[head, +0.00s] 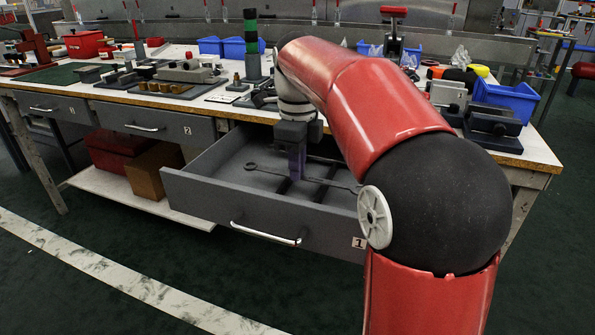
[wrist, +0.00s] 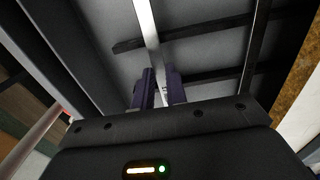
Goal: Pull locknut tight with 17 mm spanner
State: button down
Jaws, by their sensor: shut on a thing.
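My gripper (head: 297,172) reaches down into the open grey drawer (head: 225,207), marked 1. In the wrist view my gripper (wrist: 158,88) has its two purple fingers shut on a long, flat, bright metal spanner (wrist: 147,25). A spanner with a ring end (head: 252,166) shows to the left of the fingers in the head view, low in the drawer. A second long metal bar, probably another spanner (wrist: 256,45), lies to the right in the wrist view. No size marking is readable. I cannot make out the locknut.
Dark cross rails (wrist: 210,75) lie on the drawer floor. The drawer walls surround my gripper. The bench top (head: 215,105) above holds fixtures, blue bins (head: 510,95) and a black and green stack (head: 252,45). The floor in front of the drawer is clear.

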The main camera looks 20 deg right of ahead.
notch_tip(320, 180, up, 18)
jog(key=p, duration=0.6)
jog(key=shift+f, duration=0.15)
jog(key=c, duration=2)
grip_release()
grip_shut()
